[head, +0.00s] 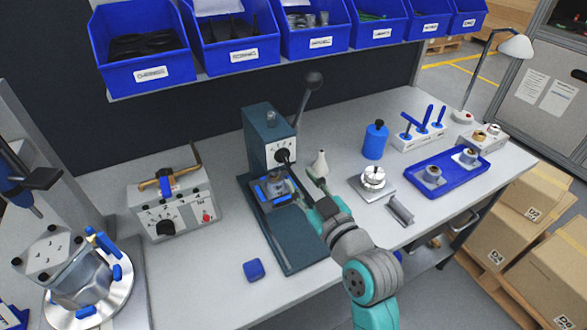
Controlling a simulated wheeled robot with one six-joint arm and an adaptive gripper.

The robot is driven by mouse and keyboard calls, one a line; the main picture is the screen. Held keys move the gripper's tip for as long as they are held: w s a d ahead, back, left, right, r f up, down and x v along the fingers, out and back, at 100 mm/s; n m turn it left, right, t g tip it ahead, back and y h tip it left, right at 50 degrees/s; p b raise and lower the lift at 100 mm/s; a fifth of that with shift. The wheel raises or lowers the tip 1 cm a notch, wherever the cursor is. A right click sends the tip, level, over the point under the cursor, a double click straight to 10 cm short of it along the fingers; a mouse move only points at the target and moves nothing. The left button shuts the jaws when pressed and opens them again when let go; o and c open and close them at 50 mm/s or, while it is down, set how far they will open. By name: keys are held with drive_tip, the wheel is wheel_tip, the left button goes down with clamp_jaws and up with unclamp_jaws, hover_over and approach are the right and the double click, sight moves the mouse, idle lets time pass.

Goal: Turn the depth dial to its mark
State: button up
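The green arbor press (268,130) stands mid-bench. On its front is a pale dial plate with dark tick marks, and a dark round knob, which looks like the depth dial (283,156), sits at the plate's lower edge. The setting is too small to read. Below it a metal housing (275,184) sits in a blue holder on the press base. My gripper (305,188) is just right of this housing, below and right of the dial, apart from the dial. Its fingers are small and partly hidden by my wrist, so whether they are open does not show.
A pale conical-topped bottle (319,164) stands close behind my gripper. The press lever (308,92) rises above. A grey box with a black dial (160,226) is left, a blue block (254,270) in front. A blue tray (448,176) with metal parts lies right.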

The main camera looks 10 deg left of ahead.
drive_tip(key=shift+v, duration=2.25)
drive_tip(key=s+d+f+m+h, duration=0.65)
drive_tip(key=s+d+f, duration=0.65)
drive_tip(key=s+f, duration=0.3)
drive_tip(key=s+d+f+m+h, duration=0.1)
drive_tip(key=s+d, duration=0.2)
drive_tip(key=s, duration=0.8)
drive_tip(key=s+d+f+m+h, duration=0.1)
drive_tip(key=s+d+m+h, duration=0.1)
drive_tip(key=s, duration=1)
drive_tip(key=shift+s+d, duration=0.2)
drive_tip(key=shift+d, duration=0.6)
drive_tip(key=shift+h, duration=0.25)
drive_tip(key=shift+c, duration=0.2)
